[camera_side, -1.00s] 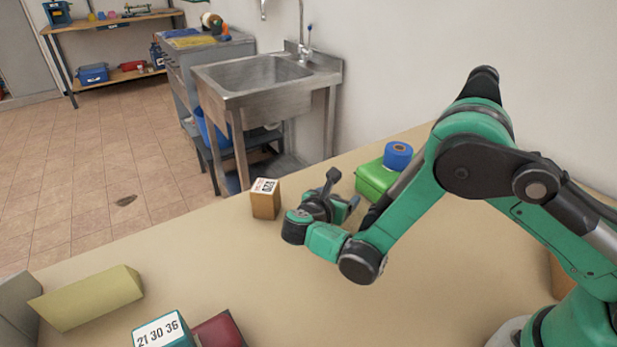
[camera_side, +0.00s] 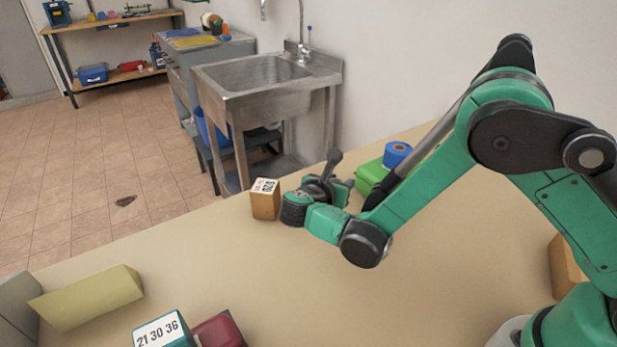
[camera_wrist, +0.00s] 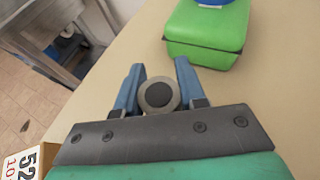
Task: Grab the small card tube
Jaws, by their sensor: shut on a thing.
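The small card tube (camera_wrist: 174,100) shows in the wrist view as a grey ring with a dark middle, seen end-on. It is between the two blue fingers of my gripper (camera_wrist: 160,70), which is shut on it. In the side view my gripper (camera_side: 343,188) is low over the table, between the small tan box and the green box. There the tube is hidden behind my wrist and fingers.
A small tan box (camera_side: 265,205) stands close left of my wrist. A green box (camera_side: 370,179) with a blue roll (camera_side: 397,154) on top is close right. A yellow block (camera_side: 90,298), teal box (camera_side: 165,331) and red box (camera_side: 220,331) are at the front left.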

